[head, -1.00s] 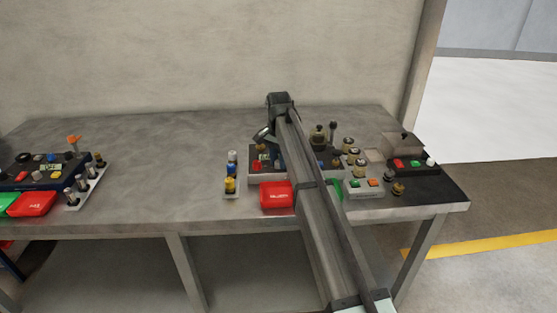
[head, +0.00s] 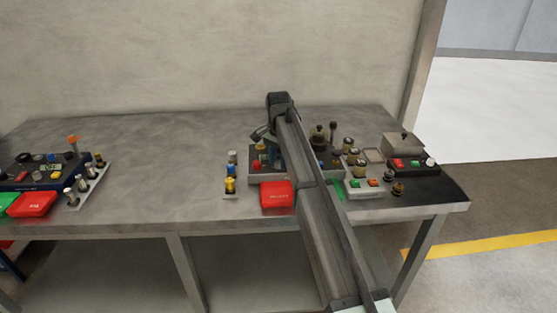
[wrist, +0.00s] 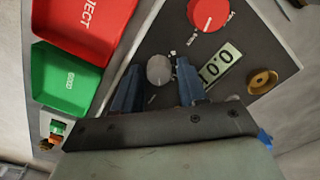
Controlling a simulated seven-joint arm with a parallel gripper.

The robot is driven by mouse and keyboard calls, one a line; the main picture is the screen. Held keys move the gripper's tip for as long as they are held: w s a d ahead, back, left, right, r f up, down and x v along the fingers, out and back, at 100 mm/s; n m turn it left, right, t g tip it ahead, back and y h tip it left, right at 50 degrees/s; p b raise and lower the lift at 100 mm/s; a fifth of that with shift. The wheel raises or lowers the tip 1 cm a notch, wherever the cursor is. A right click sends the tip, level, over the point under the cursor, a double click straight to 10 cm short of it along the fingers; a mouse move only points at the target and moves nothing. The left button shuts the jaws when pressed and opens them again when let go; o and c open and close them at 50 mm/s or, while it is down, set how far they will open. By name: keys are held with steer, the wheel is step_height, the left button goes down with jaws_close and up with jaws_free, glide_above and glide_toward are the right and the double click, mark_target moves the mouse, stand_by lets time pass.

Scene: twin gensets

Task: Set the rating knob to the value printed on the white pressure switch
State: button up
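In the wrist view a round grey knob (wrist: 159,70) with marks around it stands on a dark panel (wrist: 160,32). I take it for the rating knob. A small pale display (wrist: 218,65) beside it shows digits that look like 0.0. My gripper (wrist: 158,66) has its blue fingers apart, one on each side of the knob; I cannot tell whether they touch it. In the head view my gripper (head: 264,134) is over the middle panel, partly hidden by my arm. I cannot pick out the white pressure switch for sure, and no printed value is readable.
A red knob (wrist: 207,14) and a brass knob (wrist: 262,82) flank the display. A red tray (wrist: 85,22) and a green tray (wrist: 66,78) lie beside the panel. The table between the two stations is clear.

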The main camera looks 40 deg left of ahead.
mark_target(279, 162)
steer(key=shift+o, duration=1)
steer(key=shift+r, duration=0.1)
step_height(279, 162, up, 14)
steer(key=shift+f, duration=0.2)
